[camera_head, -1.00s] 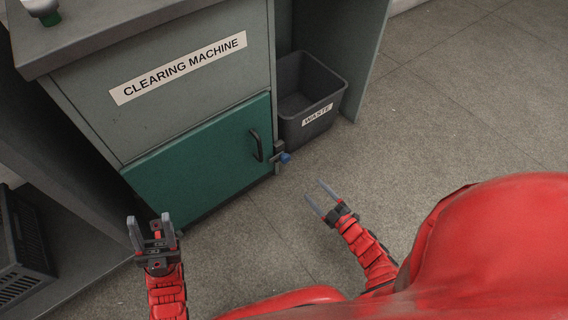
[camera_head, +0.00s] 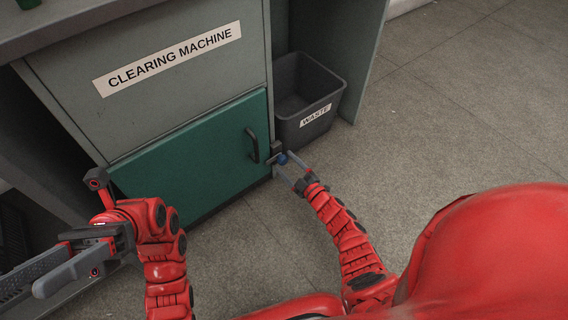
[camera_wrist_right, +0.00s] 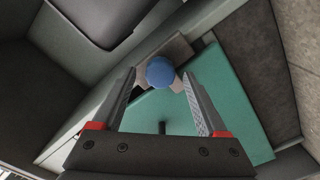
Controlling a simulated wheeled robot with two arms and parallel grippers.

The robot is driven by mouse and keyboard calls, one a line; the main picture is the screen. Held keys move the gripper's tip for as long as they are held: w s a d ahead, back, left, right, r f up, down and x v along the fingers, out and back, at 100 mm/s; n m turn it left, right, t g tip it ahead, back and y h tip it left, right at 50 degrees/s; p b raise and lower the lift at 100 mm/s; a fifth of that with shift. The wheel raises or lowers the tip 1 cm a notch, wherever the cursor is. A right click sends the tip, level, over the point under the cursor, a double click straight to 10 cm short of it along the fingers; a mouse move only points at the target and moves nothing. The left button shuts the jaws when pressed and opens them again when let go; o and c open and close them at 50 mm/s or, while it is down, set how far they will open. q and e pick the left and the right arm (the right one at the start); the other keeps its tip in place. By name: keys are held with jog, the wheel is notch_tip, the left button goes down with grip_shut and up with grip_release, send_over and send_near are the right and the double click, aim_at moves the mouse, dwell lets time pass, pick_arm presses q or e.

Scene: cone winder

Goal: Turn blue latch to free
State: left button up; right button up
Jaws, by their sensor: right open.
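The blue latch knob (camera_head: 282,159) sits at the right edge of the green door (camera_head: 190,155), beside the door's dark handle (camera_head: 252,146). In the right wrist view the round blue knob (camera_wrist_right: 160,71) appears between the two fingertips. My right gripper (camera_head: 285,162) is open, its fingers on either side of the knob; whether they touch it I cannot tell. The latch's grey mount (camera_wrist_right: 166,52) shows behind the knob. My left gripper (camera_head: 22,288) is at the lower left, away from the latch, its fingers apart and empty.
The door belongs to a grey cabinet labelled CLEARING MACHINE (camera_head: 170,58). A dark waste bin (camera_head: 308,100) stands just right of the latch, close to my right gripper. The floor (camera_head: 440,120) to the right is clear.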

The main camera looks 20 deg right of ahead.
pick_arm(q)
jog(key=shift+s+a+r+m+t+y, duration=0.15)
jog(key=shift+s+a+m+t+y, duration=0.45)
jog(key=shift+s+t, duration=0.25)
jog(key=shift+s+a+r+m+t+y, duration=0.1)
jog(key=shift+s+a+m+t+y, duration=0.45)
jog(key=shift+s+t, duration=0.3)
pick_arm(e)
jog(key=shift+x, duration=0.95)
pick_arm(q)
jog(key=shift+w, duration=0.1)
